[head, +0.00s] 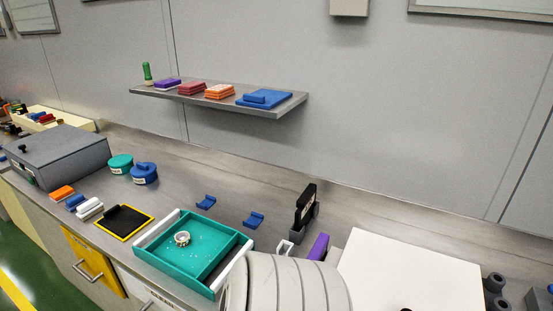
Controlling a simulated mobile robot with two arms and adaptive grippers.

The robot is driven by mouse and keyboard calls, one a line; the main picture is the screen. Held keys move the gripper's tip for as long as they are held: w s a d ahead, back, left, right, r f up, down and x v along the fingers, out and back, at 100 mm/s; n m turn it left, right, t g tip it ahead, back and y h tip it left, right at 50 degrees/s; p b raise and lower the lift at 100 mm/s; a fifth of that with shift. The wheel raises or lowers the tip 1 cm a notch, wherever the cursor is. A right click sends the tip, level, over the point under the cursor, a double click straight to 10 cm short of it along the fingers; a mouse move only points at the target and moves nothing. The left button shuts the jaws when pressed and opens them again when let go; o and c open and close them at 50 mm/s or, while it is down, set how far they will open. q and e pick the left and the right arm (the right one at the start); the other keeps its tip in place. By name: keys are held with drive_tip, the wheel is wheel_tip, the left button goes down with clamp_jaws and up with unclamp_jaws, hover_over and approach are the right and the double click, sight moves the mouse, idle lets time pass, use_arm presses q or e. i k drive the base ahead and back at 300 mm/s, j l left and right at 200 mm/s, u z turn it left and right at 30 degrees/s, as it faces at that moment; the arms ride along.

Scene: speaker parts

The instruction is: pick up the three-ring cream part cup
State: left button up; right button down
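A small cream round cup (182,239) with darker golden markings sits inside the teal tray (243,262), in its larger compartment toward the left. It is too small here to count its rings. Small pale specks lie on the tray floor around it. A divider runs along the right part of the tray. Neither of my grippers shows in the head view, so their state and distance from the cup are hidden.
A black pad with a yellow rim (124,221) lies left of the tray. Two blue brackets (206,202) lie behind it. A black upright part (305,206) stands to the right. Teal (120,164) and blue (144,174) round containers stand farther back, below a wall shelf (287,108).

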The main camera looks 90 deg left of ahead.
sight(182, 240)
drive_tip(key=u, duration=1.5)
drive_tip(key=k+u, duration=0.1)
drive_tip(key=u, duration=0.35)
drive_tip(key=l+u, duration=0.1)
drive_tip(key=u, duration=1.4)
drive_tip(key=z, duration=2.85)
drive_tip(key=u, duration=2.8)
drive_tip(key=j, duration=0.1)
